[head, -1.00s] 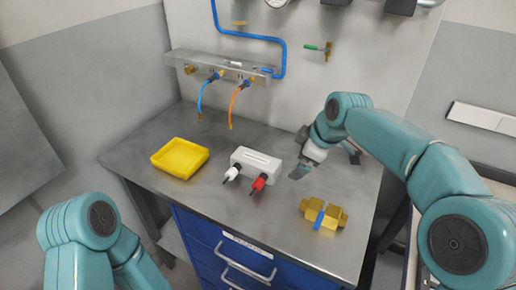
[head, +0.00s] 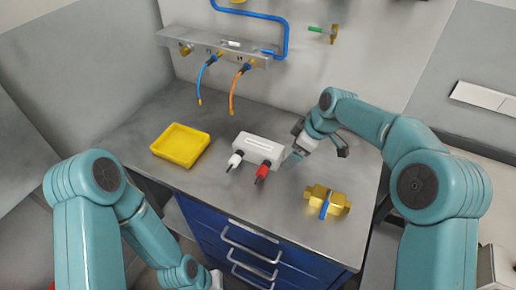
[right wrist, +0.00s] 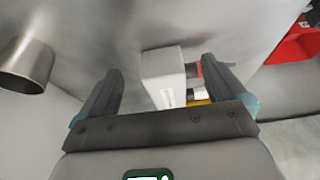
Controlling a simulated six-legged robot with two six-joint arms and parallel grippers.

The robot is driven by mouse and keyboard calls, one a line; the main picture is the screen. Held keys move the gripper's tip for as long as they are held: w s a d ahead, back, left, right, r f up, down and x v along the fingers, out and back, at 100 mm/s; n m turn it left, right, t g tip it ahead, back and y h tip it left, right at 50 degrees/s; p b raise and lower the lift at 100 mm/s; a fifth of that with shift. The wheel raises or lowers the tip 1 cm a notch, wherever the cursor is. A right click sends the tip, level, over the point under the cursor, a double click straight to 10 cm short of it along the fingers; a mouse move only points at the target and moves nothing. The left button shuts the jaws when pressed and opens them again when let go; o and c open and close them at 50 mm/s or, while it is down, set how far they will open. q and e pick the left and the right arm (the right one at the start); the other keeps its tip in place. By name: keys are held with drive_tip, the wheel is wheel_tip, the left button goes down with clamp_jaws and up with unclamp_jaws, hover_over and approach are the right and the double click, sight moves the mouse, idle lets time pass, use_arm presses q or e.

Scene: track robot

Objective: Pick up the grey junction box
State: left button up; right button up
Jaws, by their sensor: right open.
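The grey junction box (head: 258,149) is a pale block on the grey bench. A white plug (head: 235,160) and a red plug (head: 262,172) stick out of its front. My right gripper (head: 316,156) is open and empty, just right of the box in the head view. In the right wrist view the box (right wrist: 163,72) shows end-on between the open fingers (right wrist: 160,68); contact is not visible. My left arm (head: 140,215) reaches down at the lower left, and its gripper jaws are not in view.
A yellow tray (head: 180,146) lies left of the box. A brass fitting with a blue handle (head: 327,201) lies to the right. A blue hose (head: 205,75) and an orange hose (head: 235,85) hang from a wall rail (head: 215,46). Blue drawers (head: 235,240) are below the bench.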

sight(281, 159)
drive_tip(key=shift+a+f, duration=0.25)
drive_tip(key=shift+f, duration=0.4)
drive_tip(key=shift+w+a+f+p, duration=0.15)
drive_tip(key=shift+a+f+p, duration=0.1)
drive_tip(key=shift+f+p, duration=0.1)
drive_tip(key=a+f, duration=0.1)
drive_tip(key=w+a+f+p, duration=0.1)
drive_tip(key=f, duration=0.1)
drive_tip(key=shift+a, duration=0.15)
drive_tip(key=shift+f, duration=0.35)
drive_tip(key=c, duration=1.2)
drive_tip(key=shift+c, duration=0.4)
drive_tip(key=shift+r, duration=0.15)
